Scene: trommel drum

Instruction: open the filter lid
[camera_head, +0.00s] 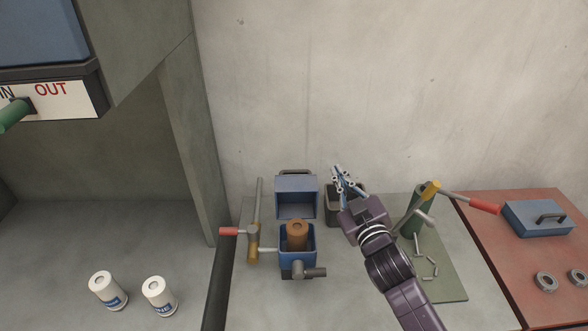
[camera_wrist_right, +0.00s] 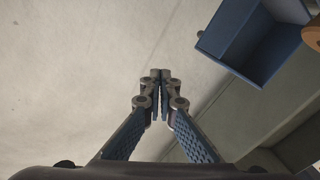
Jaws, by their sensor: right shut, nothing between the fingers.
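The blue filter lid (camera_head: 296,186) stands raised and open at the back of the blue filter housing (camera_head: 284,245), its hollow underside facing forward. A brown cylindrical filter (camera_head: 297,235) sits upright in the housing. My right gripper (camera_head: 338,170) is shut and empty, just right of the lid and apart from it, fingers pointing to the wall. In the right wrist view the shut fingertips (camera_wrist_right: 160,76) are at the centre, and the open blue lid (camera_wrist_right: 250,45) is at upper right. My left gripper is not in view.
A dark open box (camera_head: 333,210) stands right of the housing, partly hidden by my right arm. Lever valves (camera_head: 252,235) and (camera_head: 298,270) flank the housing's left and front. A green cylinder (camera_head: 415,215) stands at the right. White canisters (camera_head: 108,290) stand at lower left.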

